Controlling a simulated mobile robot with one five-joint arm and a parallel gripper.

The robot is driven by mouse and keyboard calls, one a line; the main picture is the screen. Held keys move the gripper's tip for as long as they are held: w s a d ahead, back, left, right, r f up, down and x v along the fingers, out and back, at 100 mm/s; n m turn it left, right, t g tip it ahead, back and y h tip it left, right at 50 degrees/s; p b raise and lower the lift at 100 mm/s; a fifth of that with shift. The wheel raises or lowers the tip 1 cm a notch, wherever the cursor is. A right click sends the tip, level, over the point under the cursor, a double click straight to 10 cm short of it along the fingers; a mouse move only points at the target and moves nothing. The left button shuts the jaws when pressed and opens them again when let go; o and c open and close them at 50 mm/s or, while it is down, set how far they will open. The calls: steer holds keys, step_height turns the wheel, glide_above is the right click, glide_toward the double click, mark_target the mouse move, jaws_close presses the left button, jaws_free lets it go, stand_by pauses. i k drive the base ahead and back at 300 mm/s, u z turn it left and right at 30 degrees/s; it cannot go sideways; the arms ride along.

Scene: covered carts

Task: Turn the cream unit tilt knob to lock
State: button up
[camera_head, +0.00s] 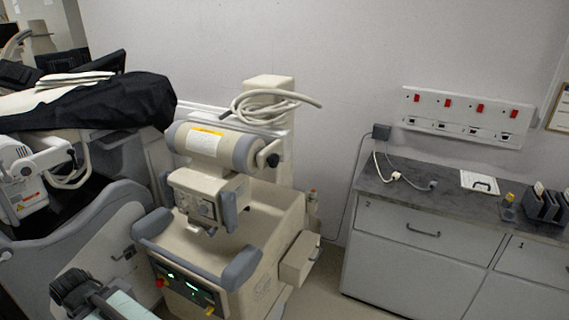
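The cream unit (222,192) stands left of the middle, with a cream cylindrical head (205,146) that has grey ends and a yellow-and-white label. A small black knob (272,160) sticks out at the right end of this head and looks like the tilt knob. It is too small to tell which way it is turned, and I see no lock marking.
A grey unit (90,236) under a black cover (98,103) stands close on the left. A dark ribbed part (70,286) shows at the bottom left. A drawer cabinet (423,240) stands right; some floor (326,272) shows between it and the cream unit. A coiled cable (262,105) hangs behind the head.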

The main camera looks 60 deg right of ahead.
mark_target(273, 160)
steer(key=k, duration=1.45)
steer(key=z, duration=0.45)
steer(key=i, duration=0.85)
